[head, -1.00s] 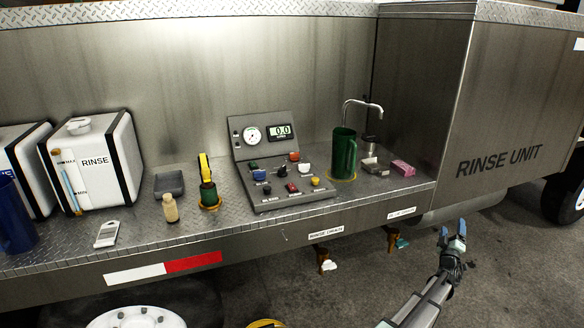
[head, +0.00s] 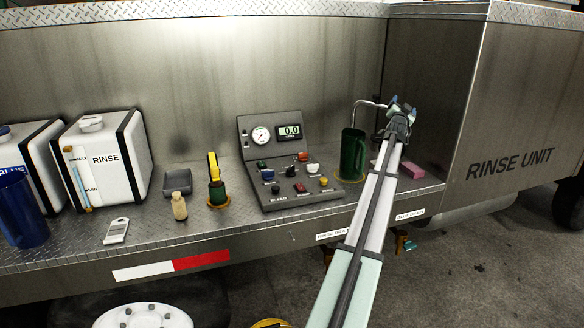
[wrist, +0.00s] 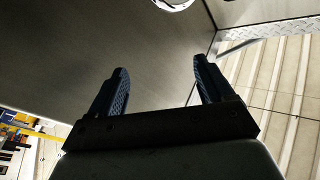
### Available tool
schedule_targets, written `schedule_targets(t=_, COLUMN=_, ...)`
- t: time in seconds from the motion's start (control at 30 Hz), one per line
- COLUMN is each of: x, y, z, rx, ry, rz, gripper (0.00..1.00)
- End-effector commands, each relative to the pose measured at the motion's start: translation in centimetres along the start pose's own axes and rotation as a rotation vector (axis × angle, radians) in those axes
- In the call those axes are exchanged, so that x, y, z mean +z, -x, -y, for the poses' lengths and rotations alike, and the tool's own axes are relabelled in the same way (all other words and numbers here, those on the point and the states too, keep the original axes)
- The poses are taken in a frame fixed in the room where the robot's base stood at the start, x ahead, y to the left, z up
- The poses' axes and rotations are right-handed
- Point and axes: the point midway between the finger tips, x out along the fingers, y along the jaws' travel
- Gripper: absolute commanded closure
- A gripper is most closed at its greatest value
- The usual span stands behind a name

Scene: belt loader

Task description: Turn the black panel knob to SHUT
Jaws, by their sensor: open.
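The control panel (head: 290,202) is a grey sloped box on the steel deck, with several coloured knobs. A black knob (head: 291,171) sits near the middle, between the blue and white knobs. Another dark knob (head: 275,188) is at the lower left. Their labels and pointer positions are too small to read. My gripper (head: 400,104) is raised to the right of the panel, above the deck and clear of the knobs. In the wrist view the two blue-grey fingers (wrist: 158,88) are apart, with nothing between them.
A green jug (head: 352,155) stands right of the panel, below a spout (head: 368,103); my arm passes close by. A pink block (head: 412,170) lies farther right. A green bottle with yellow top (head: 216,180) stands left of the panel. The back wall is close behind.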

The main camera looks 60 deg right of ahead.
Motion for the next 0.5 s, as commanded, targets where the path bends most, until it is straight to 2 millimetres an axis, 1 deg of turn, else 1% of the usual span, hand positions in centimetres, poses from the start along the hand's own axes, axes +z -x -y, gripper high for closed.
schedule_targets(t=0.03, x=-0.7, y=-0.7, z=3.4, rx=-0.019, ry=-0.083, rz=0.026, gripper=0.19)
schedule_targets(t=0.13, x=-1.2, y=-1.1, z=9.3, rx=-0.039, ry=-0.268, rz=0.109, gripper=0.19)
schedule_targets(t=0.17, x=-1.0, y=-1.1, z=11.2, rx=-0.041, ry=-0.331, rz=0.146, gripper=0.19)
schedule_targets(t=0.2, x=-0.6, y=-1.0, z=13.5, rx=-0.037, ry=-0.415, rz=0.204, gripper=0.19)
schedule_targets(t=0.27, x=0.7, y=-0.5, z=15.7, rx=-0.013, ry=-0.521, rz=0.293, gripper=0.19)
schedule_targets(t=0.3, x=1.8, y=-0.1, z=16.9, rx=0.010, ry=-0.584, rz=0.353, gripper=0.19)
schedule_targets(t=0.37, x=3.7, y=0.8, z=17.9, rx=0.058, ry=-0.665, rz=0.444, gripper=0.19)
schedule_targets(t=0.5, x=8.7, y=3.4, z=19.7, rx=0.214, ry=-0.832, rz=0.651, gripper=0.19)
